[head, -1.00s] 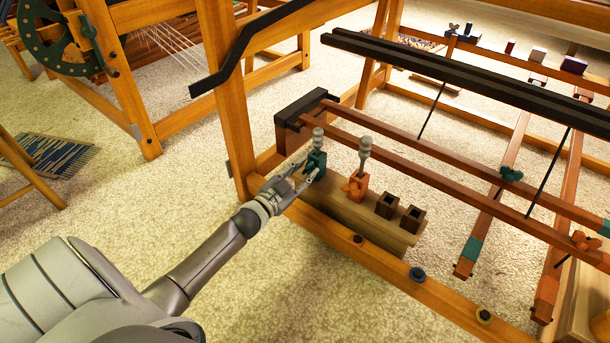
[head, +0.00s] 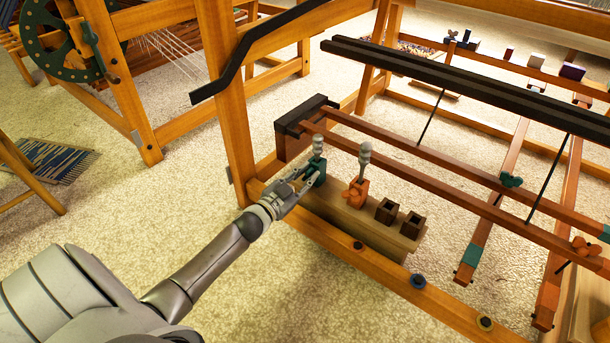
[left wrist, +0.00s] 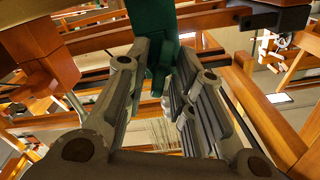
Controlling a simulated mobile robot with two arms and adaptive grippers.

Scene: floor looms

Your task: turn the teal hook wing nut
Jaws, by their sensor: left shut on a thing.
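The teal hook (head: 316,170) stands upright on the wooden block at the loom's near left corner, with a grey knobbed top. In the left wrist view its teal body (left wrist: 152,25) is at the top centre, and its teal wing nut (left wrist: 158,75) sits between my fingers. My left gripper (head: 307,181) reaches in from the left and is shut on the wing nut. In the head view the fingers largely hide the nut. My right gripper is not in view.
An orange hook (head: 357,190) with an orange wing nut stands just right of the teal one. Two dark square sockets (head: 387,208) follow on the same wooden block (head: 345,215). The loom's lower rail (head: 335,243) runs in front. Brown bars (head: 420,153) pass behind the hooks.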

